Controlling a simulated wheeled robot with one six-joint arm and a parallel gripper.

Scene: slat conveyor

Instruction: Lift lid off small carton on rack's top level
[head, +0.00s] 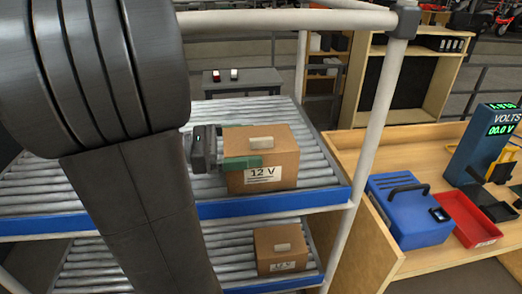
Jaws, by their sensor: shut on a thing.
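A small brown carton (287,175) with a "12 V" label on its front stands on the rack's top roller level (315,170). Its lid (283,134) is brown, with a pale handle block on top. My gripper (243,163) comes in from the left. One green finger lies along the upper front face, at the lid's height; the other finger is hidden. The gripper is shut on the lid. The lid sits on the carton, and I see no gap between them.
A similar carton (280,248) stands on the lower level. A white post (370,120) rises at the rack's right corner. A wooden bench (350,150) at right holds a blue case (408,212), a red tray (467,218) and a volt meter (483,143). A grey table (243,83) stands behind.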

